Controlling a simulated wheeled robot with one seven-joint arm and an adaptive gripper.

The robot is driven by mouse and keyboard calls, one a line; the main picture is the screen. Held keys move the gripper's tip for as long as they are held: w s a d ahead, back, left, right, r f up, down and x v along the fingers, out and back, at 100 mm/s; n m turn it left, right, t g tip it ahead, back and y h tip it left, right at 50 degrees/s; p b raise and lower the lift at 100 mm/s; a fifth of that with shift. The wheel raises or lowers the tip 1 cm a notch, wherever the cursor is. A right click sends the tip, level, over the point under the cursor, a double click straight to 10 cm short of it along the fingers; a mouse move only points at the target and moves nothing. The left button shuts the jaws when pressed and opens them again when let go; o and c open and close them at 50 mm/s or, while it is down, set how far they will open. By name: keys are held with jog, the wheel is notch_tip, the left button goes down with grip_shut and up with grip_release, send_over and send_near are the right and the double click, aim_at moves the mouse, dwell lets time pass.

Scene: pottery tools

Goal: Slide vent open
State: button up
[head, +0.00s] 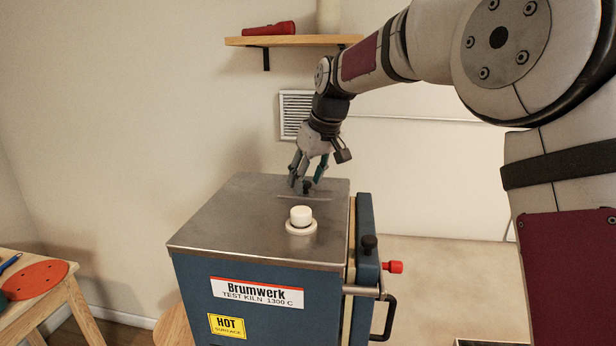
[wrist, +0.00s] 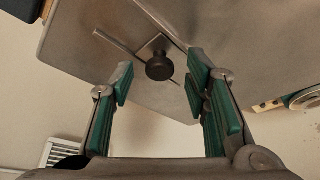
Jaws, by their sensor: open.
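The blue test kiln (head: 262,290) has a grey metal top (head: 240,215). A vent slider with a dark round knob (wrist: 159,66) and a small square plate sits on a slot (wrist: 120,45) in that top. In the head view the knob (head: 307,187) is partly hidden by my gripper (head: 306,183), near the back of the top. My gripper is open in the wrist view (wrist: 160,90), with green-padded fingers on either side of the knob's line. The knob appears between and beyond the fingertips; I cannot tell any contact.
A white plug (head: 301,216) stands on the kiln top in front of my gripper. A red knob (head: 393,267) and black handle (head: 388,318) stick out at the kiln's right. A shelf (head: 290,41) and wall grille (head: 291,116) are behind. A wooden table (head: 62,300) stands left.

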grip_shut()
jog(key=shift+s+d+p, duration=0.15)
jog(key=shift+s+d, duration=0.05)
jog(key=shift+d, duration=0.95)
jog(key=shift+s+d+p, duration=0.15)
jog(key=shift+s+d, duration=0.05)
jog(key=shift+d, duration=0.9)
grip_release()
jog(key=shift+d, duration=0.1)
jog(key=v, duration=1.2)
